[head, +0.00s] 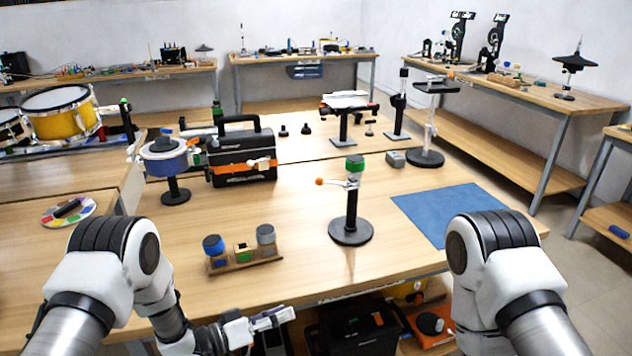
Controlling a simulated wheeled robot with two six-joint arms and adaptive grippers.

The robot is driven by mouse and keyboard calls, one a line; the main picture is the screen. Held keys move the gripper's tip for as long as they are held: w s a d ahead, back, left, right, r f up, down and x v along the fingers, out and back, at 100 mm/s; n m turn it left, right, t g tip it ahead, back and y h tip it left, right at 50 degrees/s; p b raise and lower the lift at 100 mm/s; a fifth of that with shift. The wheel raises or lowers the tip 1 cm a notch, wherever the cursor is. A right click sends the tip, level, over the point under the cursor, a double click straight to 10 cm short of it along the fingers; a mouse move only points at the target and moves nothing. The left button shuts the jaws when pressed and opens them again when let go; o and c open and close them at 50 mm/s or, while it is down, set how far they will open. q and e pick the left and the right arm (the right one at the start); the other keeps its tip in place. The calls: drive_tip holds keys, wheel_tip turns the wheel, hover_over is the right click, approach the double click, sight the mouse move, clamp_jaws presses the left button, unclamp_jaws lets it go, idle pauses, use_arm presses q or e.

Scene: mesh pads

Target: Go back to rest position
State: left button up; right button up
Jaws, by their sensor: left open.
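My left gripper (284,315) is low in the head view, in front of the table's front edge. It is open with nothing seen between its fingers. My left arm (120,262) comes in from the left and bends down to it. My right arm (492,258) shows at the right, but its gripper is out of view. The wooden table (310,215) lies just beyond both arms. On it, a black stand with a green top (352,205) stands upright near the middle.
A wooden holder (245,261) with blue and grey-topped pieces sits near the front edge. A blue mesh mat (455,212) lies at the right. A black and orange toolbox (241,158) and a drum on a stand (166,160) stand farther back. A black bin (352,330) is below the table.

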use_arm(q)
drive_tip(key=s+a+f+n+g+y+p, duration=0.1)
drive_tip(key=s+a+f+n+y, duration=0.2)
drive_tip(key=s+a+f+y, duration=0.3)
drive_tip(key=s+a+f+n+g+y, duration=0.1)
drive_tip(key=s+a+f+n+y, duration=0.2)
drive_tip(key=s+f, duration=0.5)
drive_tip(key=s+a+m+g+y, duration=0.1)
drive_tip(key=s+a+g+y, duration=0.2)
drive_tip(key=s, duration=0.6)
drive_tip(key=s+a+g+y, duration=0.3)
drive_tip(key=s+a, duration=0.2)
drive_tip(key=s, duration=0.5)
drive_tip(key=shift+s+f+m+g, duration=0.3)
drive_tip(key=shift+f+m+g, duration=0.1)
drive_tip(key=shift+f, duration=0.05)
use_arm(e)
drive_tip(key=s+f+m+g, duration=0.5)
drive_tip(key=s+m, duration=0.4)
drive_tip(key=m, duration=0.5)
drive_tip(key=s+f+m+g, duration=0.4)
drive_tip(key=s+m, duration=0.5)
drive_tip(key=m, duration=0.5)
drive_tip(key=shift+d+f+g+y, duration=0.3)
drive_tip(key=shift+d+f+g, duration=0.15)
drive_tip(key=shift+g, duration=0.75)
use_arm(q)
drive_tip(key=shift+a, duration=0.1)
